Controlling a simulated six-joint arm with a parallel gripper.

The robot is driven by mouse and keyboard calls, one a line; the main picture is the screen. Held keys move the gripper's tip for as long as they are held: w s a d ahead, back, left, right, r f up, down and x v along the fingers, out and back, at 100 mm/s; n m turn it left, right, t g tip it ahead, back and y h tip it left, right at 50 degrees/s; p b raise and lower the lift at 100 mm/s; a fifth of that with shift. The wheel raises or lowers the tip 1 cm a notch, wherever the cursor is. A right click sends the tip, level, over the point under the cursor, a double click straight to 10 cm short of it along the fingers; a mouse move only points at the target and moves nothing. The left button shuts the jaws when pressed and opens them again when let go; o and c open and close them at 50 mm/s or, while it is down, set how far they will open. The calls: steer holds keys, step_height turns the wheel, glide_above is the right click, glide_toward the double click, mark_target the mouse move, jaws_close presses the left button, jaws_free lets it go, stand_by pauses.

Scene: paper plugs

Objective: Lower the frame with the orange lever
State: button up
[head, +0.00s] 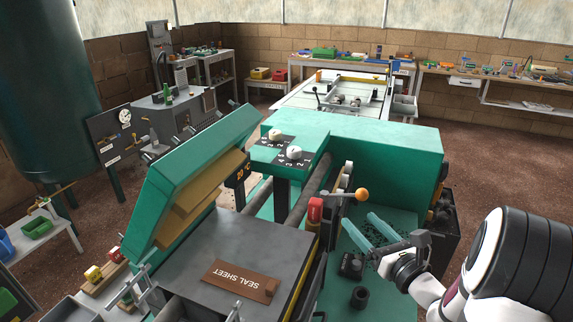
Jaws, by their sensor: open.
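The lever with an orange ball knob (362,195) sticks out to the right from the machine's right side, its rod roughly level. My gripper (358,219) is open, its two teal fingers pointing up and left. In the picture the fingertips lie just below the orange knob; nothing is between them, and the gap in depth is hard to judge. A green frame (187,166) with tan pads on its inner face stands tilted up at the machine's left. Below and right of it is a grey bed (235,255) with a brown plate marked "SEAL SHEET" (240,279).
A red-capped part (315,210) stands left of the lever. Two white dials (285,143) sit on the green housing (380,148) behind. A black cylinder (359,297) and a dark block (352,265) are below the gripper. Benches line the back walls.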

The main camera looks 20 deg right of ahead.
mark_target(344, 195)
steer(key=s+d+f+m+h, duration=0.2)
steer(key=d+m+h, duration=0.1)
steer(key=d, duration=0.2)
steer(key=w+d, duration=0.3)
steer(key=w, duration=1.2)
steer(key=shift+w+r, duration=0.25)
steer(key=shift+w, duration=0.05)
steer(key=shift+c, duration=0.2)
jaws_close()
steer(key=shift+f, duration=0.2)
